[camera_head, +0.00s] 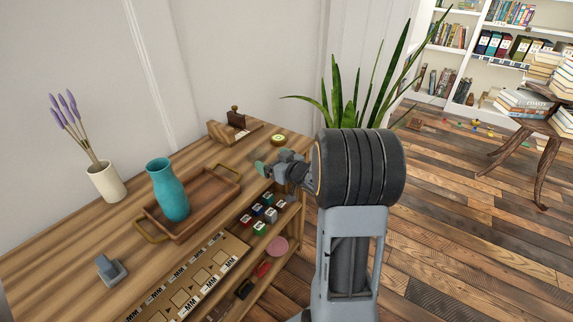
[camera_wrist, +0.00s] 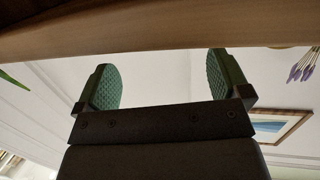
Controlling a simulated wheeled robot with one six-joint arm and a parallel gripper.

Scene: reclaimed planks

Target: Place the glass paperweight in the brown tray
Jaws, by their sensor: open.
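The brown tray (camera_head: 185,222) lies on the wooden cabinet top, with brass handles at its ends. A teal vase (camera_head: 168,190) stands in it. A small round green and pale yellow object (camera_head: 278,139) lies near the top's far right corner; it may be the glass paperweight, but it is too small to be sure. My gripper (camera_head: 264,164) is at the cabinet's front edge, nearer than that object and apart from it. In the wrist view my gripper (camera_wrist: 160,82) shows two green-padded fingers wide apart with nothing between them. No paperweight shows there.
A white vase with lavender (camera_head: 106,182) stands left of the tray. A grey-blue object (camera_head: 111,268) sits at the near left. A wooden holder (camera_head: 226,130) stands at the back. Small blocks (camera_head: 259,228) fill a shelf below. A wooden edge (camera_wrist: 160,28) crosses the wrist view.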

